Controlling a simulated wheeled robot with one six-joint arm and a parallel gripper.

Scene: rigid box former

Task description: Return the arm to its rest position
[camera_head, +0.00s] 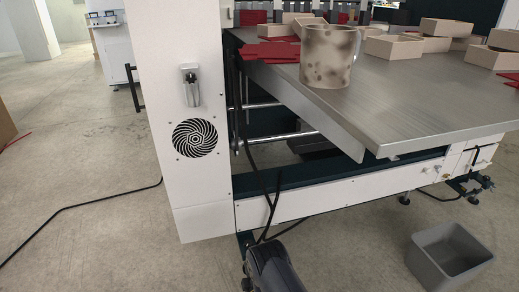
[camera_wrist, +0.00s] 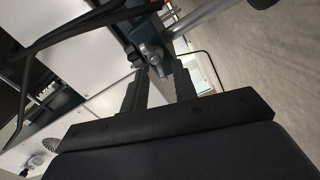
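My gripper (camera_wrist: 160,82) shows in the wrist view, with its two dark fingers apart and nothing held between them. Beyond the fingertips are metal rods and a clamp-like fitting of the machine; how far off they are I cannot tell. In the head view, a dark part of my arm (camera_head: 272,270) shows at the bottom middle, low in front of the machine. The fingers are not clear in that view.
A white machine (camera_head: 185,130) with a steel table (camera_head: 420,105) stands ahead. A speckled mug (camera_head: 328,57), red sheets (camera_head: 272,53) and several cardboard boxes (camera_head: 393,47) lie on it. A grey bin (camera_head: 450,258) stands lower right. A black cable (camera_head: 80,205) crosses the otherwise open floor at left.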

